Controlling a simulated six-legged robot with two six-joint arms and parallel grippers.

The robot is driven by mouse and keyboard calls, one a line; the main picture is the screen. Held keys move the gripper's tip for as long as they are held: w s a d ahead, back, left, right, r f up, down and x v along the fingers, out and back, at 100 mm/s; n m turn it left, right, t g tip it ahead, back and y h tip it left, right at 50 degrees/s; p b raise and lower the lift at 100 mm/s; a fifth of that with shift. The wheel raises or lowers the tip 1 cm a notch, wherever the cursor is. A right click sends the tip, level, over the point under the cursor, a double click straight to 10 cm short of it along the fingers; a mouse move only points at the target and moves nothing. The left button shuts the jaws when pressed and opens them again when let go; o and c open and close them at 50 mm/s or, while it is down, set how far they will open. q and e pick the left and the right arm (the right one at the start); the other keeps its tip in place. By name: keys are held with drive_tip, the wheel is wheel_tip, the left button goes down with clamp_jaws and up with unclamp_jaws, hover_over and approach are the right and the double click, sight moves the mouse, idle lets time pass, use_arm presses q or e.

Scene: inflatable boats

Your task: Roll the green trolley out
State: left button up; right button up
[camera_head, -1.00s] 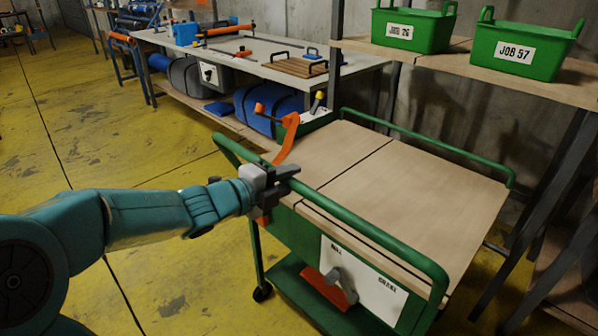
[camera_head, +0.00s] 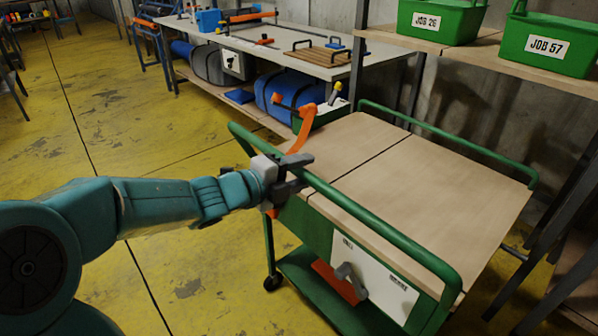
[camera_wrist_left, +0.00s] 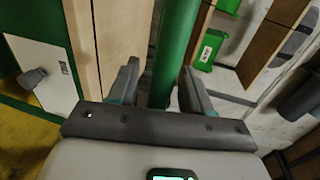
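The green trolley (camera_head: 372,222) has pale wooden top boards, green tube rails and a white panel (camera_head: 380,283) on its near end. A grey lever with an orange part (camera_head: 336,281) shows at that panel. My left gripper (camera_head: 296,172) is at the near rail, towards its left end. A caster (camera_head: 272,283) shows under the near left corner. My right gripper is out of view.
A workbench (camera_head: 290,58) with clamps stands behind, with blue rolls (camera_head: 284,97) below. Two green bins, JOB 26 (camera_head: 437,24) and JOB 57 (camera_head: 552,46), stand on a shelf at right, its dark legs close to the trolley. Yellow floor (camera_head: 120,130) is clear at left.

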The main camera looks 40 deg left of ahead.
use_arm(q)
drive_tip(key=p+v, duration=0.2)
drive_tip(key=v, duration=1.4)
drive_tip(key=shift+s+r+p, duration=0.15)
drive_tip(key=shift+p, duration=0.25)
